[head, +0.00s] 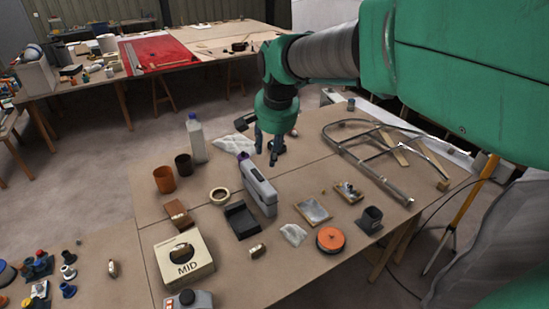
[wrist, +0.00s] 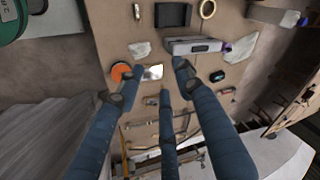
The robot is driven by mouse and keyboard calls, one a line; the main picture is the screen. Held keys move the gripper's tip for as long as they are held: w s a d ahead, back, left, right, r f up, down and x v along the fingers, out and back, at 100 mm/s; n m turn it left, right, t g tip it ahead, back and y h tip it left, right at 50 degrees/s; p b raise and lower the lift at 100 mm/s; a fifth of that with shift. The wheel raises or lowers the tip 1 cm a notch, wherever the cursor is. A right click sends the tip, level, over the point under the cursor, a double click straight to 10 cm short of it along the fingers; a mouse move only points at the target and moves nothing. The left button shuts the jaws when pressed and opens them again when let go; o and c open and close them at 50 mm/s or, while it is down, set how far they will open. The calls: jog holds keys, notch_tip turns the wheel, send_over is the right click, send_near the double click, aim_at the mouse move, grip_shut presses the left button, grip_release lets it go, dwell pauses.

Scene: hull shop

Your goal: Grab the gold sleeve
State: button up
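A small gold sleeve (head: 257,251) lies on the near part of the wooden table, right of the box marked MID (head: 186,272). The sleeve seems to show small at the top edge of the wrist view (wrist: 137,11). A similar gold-coloured piece (head: 112,268) stands on the left table; I cannot tell if it is the same kind. My gripper (head: 270,155) hangs above the far part of the table, well beyond the sleeve and apart from it. In the wrist view its blue fingers (wrist: 158,82) are spread, with nothing between them.
Between gripper and sleeve stand an upright grey-and-white device (head: 260,187) and a black tray (head: 242,220). An orange disc (head: 330,240) and a crumpled white cloth (head: 294,234) lie to the sleeve's right. A metal tube frame (head: 375,165) fills the table's right side. A tall bottle (head: 196,140) stands left.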

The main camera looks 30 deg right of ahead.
jog(key=w+d+f+m+g, duration=0.1)
jog(key=w+d+f+m, duration=0.4)
jog(key=w+d, duration=0.5)
jog(key=m+g+p, duration=0.3)
jog(key=m, duration=1)
send_over(324, 190)
notch_tip(324, 190, down, 34)
jog(key=shift+y, duration=0.4)
jog(key=shift+f, duration=0.1)
jog(key=shift+f+b, duration=0.4)
jog(key=shift+f, duration=3.8)
